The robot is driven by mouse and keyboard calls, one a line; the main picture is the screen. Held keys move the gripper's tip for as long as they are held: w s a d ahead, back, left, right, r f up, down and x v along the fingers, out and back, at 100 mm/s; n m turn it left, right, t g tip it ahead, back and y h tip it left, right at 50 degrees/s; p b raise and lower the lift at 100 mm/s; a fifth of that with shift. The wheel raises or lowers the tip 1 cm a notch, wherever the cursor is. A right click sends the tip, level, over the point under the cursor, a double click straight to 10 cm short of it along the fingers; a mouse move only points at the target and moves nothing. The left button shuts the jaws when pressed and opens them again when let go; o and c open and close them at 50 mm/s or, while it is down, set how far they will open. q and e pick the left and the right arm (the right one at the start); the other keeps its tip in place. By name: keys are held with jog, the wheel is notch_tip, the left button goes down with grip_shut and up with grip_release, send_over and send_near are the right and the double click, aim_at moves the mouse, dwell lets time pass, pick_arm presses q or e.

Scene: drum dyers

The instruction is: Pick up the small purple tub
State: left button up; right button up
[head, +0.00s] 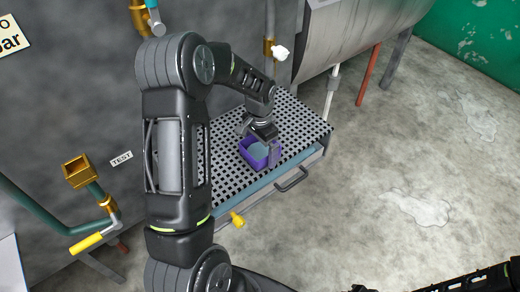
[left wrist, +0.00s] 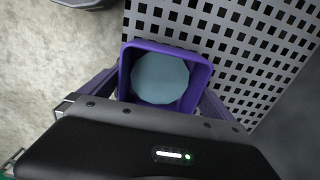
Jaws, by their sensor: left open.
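The small purple tub (head: 250,160) sits upright on a perforated metal tray (head: 225,180), with pale blue-grey contents inside. It shows from above in the left wrist view (left wrist: 203,63), and its near side is hidden by my gripper body. My left gripper (head: 260,144) is open, pointing down at the tub. In the left wrist view one finger is at each side of the tub, with the tub's near part between them. I cannot tell whether the fingers touch its walls. My right arm shows only in part at the bottom right edge of the head view.
A large metal drum (head: 365,30) hangs behind the tray. Pipes and a yellow-handled valve (head: 87,243) stand at left. The concrete floor at right is clear.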

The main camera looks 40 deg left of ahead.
aim_at(260, 155)
dwell(0.6)
pick_arm(q)
jog(key=c, duration=1.1)
jog(key=shift+c, duration=0.2)
notch_tip(260, 155, up, 10)
jog(key=b, duration=0.1)
dwell(0.4)
